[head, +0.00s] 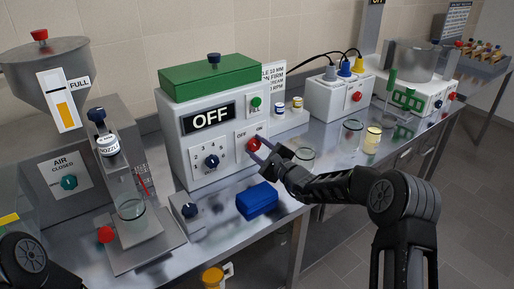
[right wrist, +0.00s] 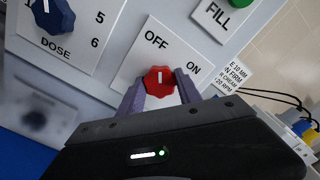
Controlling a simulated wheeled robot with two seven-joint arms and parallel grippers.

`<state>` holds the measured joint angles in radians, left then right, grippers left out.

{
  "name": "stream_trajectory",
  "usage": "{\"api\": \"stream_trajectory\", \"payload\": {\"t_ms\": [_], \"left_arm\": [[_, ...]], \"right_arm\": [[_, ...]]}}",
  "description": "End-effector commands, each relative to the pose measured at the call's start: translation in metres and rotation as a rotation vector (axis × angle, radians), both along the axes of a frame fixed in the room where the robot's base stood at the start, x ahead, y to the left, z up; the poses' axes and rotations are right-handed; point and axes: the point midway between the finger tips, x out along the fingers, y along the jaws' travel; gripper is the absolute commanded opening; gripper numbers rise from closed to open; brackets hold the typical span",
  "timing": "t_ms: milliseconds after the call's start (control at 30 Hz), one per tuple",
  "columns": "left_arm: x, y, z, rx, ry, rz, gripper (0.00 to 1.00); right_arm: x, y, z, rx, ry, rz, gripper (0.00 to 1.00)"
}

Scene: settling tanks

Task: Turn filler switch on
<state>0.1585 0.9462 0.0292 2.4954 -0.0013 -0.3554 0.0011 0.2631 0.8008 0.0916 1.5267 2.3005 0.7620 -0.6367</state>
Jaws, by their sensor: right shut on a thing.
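The filler is a white box with a green top (head: 210,78), and its black display (head: 208,118) reads OFF. Its red switch knob (head: 254,145) sits on the front panel between OFF and ON labels. In the right wrist view the red knob (right wrist: 158,82) has a short white mark pointing up toward the OFF label. My right gripper (head: 263,149) reaches in from the right and is shut on the knob, one purple finger (right wrist: 159,93) on each side. My left gripper is not in view.
A blue dose dial (head: 212,161) and a green FILL button (head: 256,102) are on the same panel. A blue block (head: 257,199) lies on the steel bench below. Glass beakers (head: 302,158) stand right of my gripper. A nozzle stand with a beaker (head: 131,210) is at left.

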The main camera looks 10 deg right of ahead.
Motion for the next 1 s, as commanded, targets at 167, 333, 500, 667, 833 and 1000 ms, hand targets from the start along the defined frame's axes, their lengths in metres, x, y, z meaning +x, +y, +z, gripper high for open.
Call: {"api": "stream_trajectory", "payload": {"t_ms": [167, 333, 500, 667, 833, 1000], "left_arm": [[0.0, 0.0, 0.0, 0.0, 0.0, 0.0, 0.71], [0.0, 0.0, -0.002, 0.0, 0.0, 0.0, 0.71], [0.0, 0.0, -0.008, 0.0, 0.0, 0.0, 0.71], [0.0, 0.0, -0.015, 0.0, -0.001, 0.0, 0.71], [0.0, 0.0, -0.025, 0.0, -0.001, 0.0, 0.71], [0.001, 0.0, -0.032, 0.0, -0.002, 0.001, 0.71]], "right_arm": [[0.0, 0.0, -0.001, 0.002, 0.001, 0.001, 0.0], [0.0, 0.0, -0.001, 0.019, 0.009, 0.0, 0.0], [0.0, 0.0, -0.003, 0.067, 0.029, 0.001, 0.0], [0.0, 0.0, -0.003, 0.15, 0.061, 0.0, 0.0], [0.0, -0.001, -0.003, 0.273, 0.109, -0.001, 0.0], [0.0, -0.001, -0.003, 0.419, 0.168, -0.001, 0.0]]}}
